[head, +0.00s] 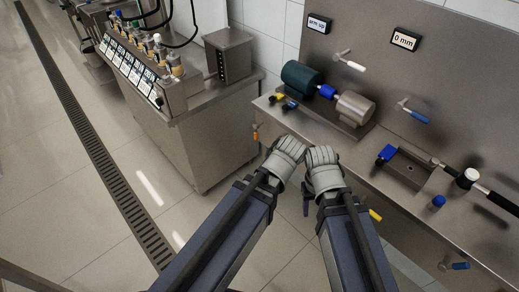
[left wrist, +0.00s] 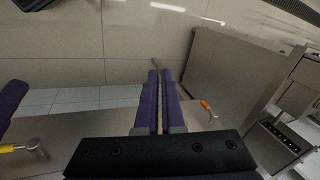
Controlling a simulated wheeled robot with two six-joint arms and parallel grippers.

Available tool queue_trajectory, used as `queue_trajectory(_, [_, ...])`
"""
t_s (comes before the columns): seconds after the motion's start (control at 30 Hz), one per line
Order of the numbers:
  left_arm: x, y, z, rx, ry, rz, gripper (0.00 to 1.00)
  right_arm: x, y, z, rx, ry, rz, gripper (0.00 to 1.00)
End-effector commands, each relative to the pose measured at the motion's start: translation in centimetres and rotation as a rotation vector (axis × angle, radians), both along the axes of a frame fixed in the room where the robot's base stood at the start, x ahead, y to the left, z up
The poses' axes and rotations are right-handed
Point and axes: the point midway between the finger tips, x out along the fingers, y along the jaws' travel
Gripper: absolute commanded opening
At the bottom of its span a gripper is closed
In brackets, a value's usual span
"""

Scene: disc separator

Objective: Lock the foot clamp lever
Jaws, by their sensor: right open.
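Several levers stick out from the bench front: an orange lever (head: 255,131), a yellow lever (head: 375,215) and a blue lever (head: 455,266). I cannot tell which is the foot clamp lever. The orange lever (left wrist: 207,106) and yellow lever (left wrist: 18,148) also show in the left wrist view, either side of my left gripper (left wrist: 160,75). Its purple fingers are close together. A short grey-brown piece shows at their tips; I cannot tell whether it is held. My right gripper (head: 306,197) is open beside the bench front, mostly hidden by its own wrist.
The bench (head: 350,155) carries a dark green motor (head: 301,77), a steel cylinder (head: 356,107) and a blue block (head: 386,154). A white lever (head: 352,64) and another blue-handled lever (head: 415,113) are on the back panel. A steel cabinet (head: 190,140) stands left; the floor before it is clear.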

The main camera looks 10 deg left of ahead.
Motion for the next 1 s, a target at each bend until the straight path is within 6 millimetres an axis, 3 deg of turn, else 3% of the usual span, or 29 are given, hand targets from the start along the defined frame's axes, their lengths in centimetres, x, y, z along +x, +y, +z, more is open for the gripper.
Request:
queue_trajectory(0.03, [1.3,0.7,-3.1,0.037,-0.044,-0.01,0.0,0.0,0.0,-3.6,0.0,0.0,0.001,0.55])
queue_trajectory(0.1, [3.1,1.7,-4.6,0.092,-0.108,-0.027,0.0,0.0,0.0,-5.9,-0.001,-0.001,0.002,0.55])
queue_trajectory(0.5, [11.9,5.4,-11.0,0.413,-0.44,-0.183,0.0,0.1,0.0,-18.8,-0.001,-0.002,0.006,0.55])
queue_trajectory(0.77, [16.6,5.5,-14.1,0.624,-0.617,-0.335,0.0,0.1,0.0,-27.2,-0.002,-0.003,0.009,0.55])
queue_trajectory(1.0, [19.8,4.1,-16.9,0.809,-0.744,-0.503,0.0,0.1,-0.1,-34.5,-0.003,-0.003,0.012,0.55])
